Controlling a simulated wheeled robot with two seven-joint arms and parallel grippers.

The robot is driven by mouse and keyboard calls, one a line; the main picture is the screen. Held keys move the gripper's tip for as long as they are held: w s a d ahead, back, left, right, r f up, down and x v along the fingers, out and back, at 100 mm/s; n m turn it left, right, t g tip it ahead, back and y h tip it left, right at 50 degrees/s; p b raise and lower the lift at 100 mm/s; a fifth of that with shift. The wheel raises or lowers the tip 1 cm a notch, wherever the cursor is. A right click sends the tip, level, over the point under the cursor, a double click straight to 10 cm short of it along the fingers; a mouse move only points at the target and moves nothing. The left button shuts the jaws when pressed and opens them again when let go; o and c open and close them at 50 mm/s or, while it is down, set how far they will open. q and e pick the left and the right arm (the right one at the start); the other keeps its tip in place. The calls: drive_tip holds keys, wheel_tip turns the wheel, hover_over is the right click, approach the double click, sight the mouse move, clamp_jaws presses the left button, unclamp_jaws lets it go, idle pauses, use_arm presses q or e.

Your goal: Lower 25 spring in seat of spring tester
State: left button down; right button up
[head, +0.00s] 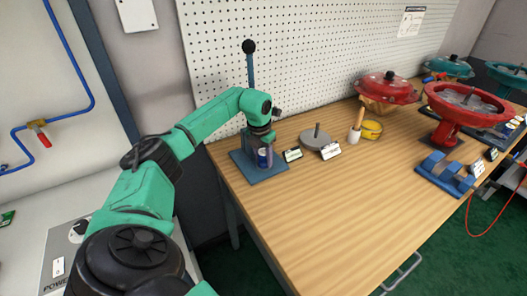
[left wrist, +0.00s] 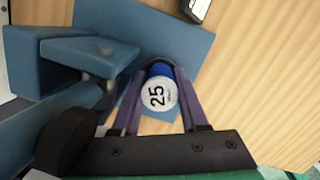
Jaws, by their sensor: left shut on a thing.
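The 25 spring (left wrist: 158,94) is blue with a white top marked "25". In the left wrist view it stands between the two fingers of my left gripper (left wrist: 161,100), which is shut on it. In the head view the left gripper (head: 264,146) is at the spring tester, and the blue spring (head: 264,158) shows below it. The spring tester has a blue base plate (head: 262,177) and a blue post with a black knob. The spring is over or at a dark ring on the plate; I cannot tell whether it touches. My right gripper is not in view.
A grey disc with a peg (head: 316,139), small label cards (head: 292,155), a wooden-handled brush (head: 356,126) and a yellow tub (head: 372,130) stand to the right. Red valve actuators (head: 462,108) and a blue block (head: 445,172) are farther right. The bench front (head: 330,210) is clear.

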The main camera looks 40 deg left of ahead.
use_arm(q)
drive_tip(key=shift+c, duration=1.8)
unclamp_jaws()
drive_tip(key=shift+d+r, duration=0.1)
drive_tip(key=shift+r, duration=0.35)
wheel_tip(320, 180, up, 14)
drive_tip(key=s, duration=0.2)
drive_tip(key=shift+f, duration=0.25)
drive_tip(key=shift+s+d+r, duration=0.1)
